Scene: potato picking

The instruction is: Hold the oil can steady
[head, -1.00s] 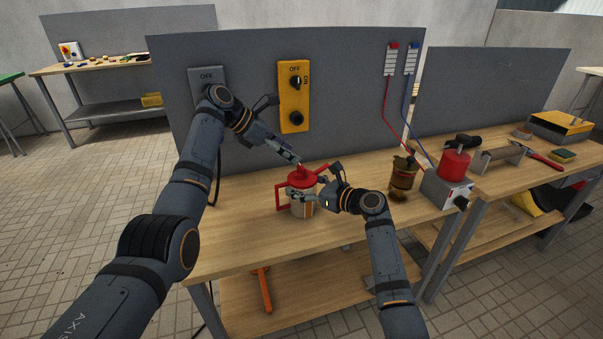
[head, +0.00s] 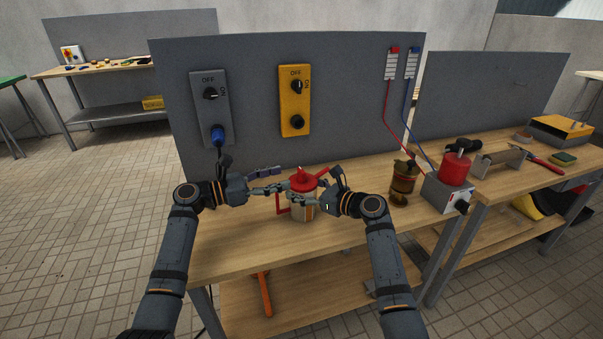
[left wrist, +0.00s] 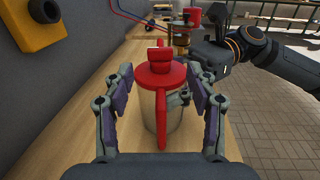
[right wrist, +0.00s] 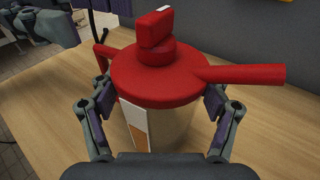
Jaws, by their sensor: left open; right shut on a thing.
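The oil can (head: 303,206) stands upright on the wooden workbench, with a red lid, red spout, red handle and pale body. It fills the right wrist view (right wrist: 160,85), where my right gripper (right wrist: 160,108) is shut on its body from both sides. My right gripper (head: 312,200) comes in from the right in the head view. My left gripper (head: 275,185) is open at the can's left. In the left wrist view its fingers (left wrist: 160,95) spread on either side of the red handle (left wrist: 161,120), with no clear contact.
A grey switch box (head: 211,105) and a yellow switch box (head: 295,100) are on the grey panel behind. A brown canister (head: 403,180) and a grey box with a red cylinder (head: 449,188) stand at the right. The bench front is clear.

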